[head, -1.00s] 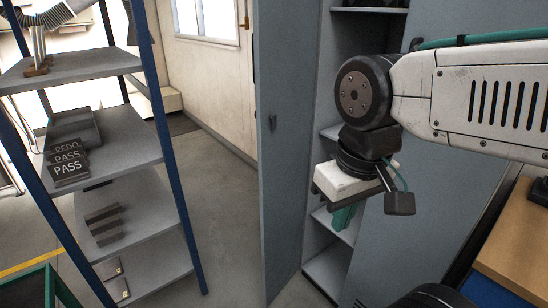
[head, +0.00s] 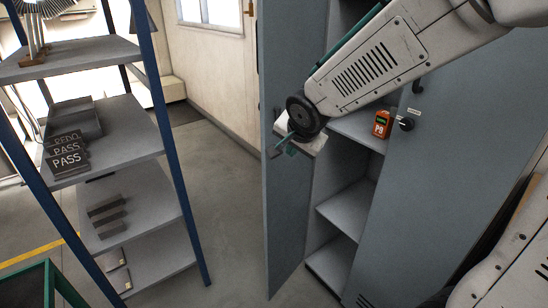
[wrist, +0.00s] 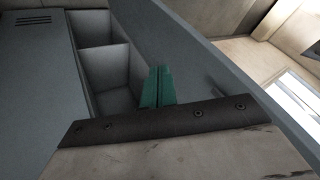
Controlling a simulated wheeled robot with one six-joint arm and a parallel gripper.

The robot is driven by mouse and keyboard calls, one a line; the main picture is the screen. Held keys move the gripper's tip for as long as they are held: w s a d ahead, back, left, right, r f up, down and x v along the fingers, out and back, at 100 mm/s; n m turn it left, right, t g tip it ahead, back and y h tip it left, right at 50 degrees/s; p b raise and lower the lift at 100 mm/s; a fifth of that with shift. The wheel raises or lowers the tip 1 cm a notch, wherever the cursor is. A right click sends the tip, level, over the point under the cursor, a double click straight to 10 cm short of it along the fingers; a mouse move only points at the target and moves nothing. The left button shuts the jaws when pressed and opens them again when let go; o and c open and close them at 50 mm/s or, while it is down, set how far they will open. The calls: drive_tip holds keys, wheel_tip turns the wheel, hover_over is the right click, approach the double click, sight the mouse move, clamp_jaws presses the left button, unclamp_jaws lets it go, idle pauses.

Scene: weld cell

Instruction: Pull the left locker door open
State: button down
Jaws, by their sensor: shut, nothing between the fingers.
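The left locker door (head: 288,230) is a grey-blue panel standing well open, swung out from the locker. It also shows in the wrist view (wrist: 180,45), with its edge running down to the right.
The right locker door (head: 440,170) is closed, with a dark handle. An orange device marked P9 (head: 382,124) shows near the upper shelf. A blue-posted rack (head: 125,130) stands at left, holding PASS and REDO blocks (head: 66,158). Clear floor (head: 225,190) lies between rack and locker.

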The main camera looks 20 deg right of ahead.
approach(271, 162)
drive_tip(key=shift+x, duration=2.5)
drive_tip(key=shift+s, duration=0.1)
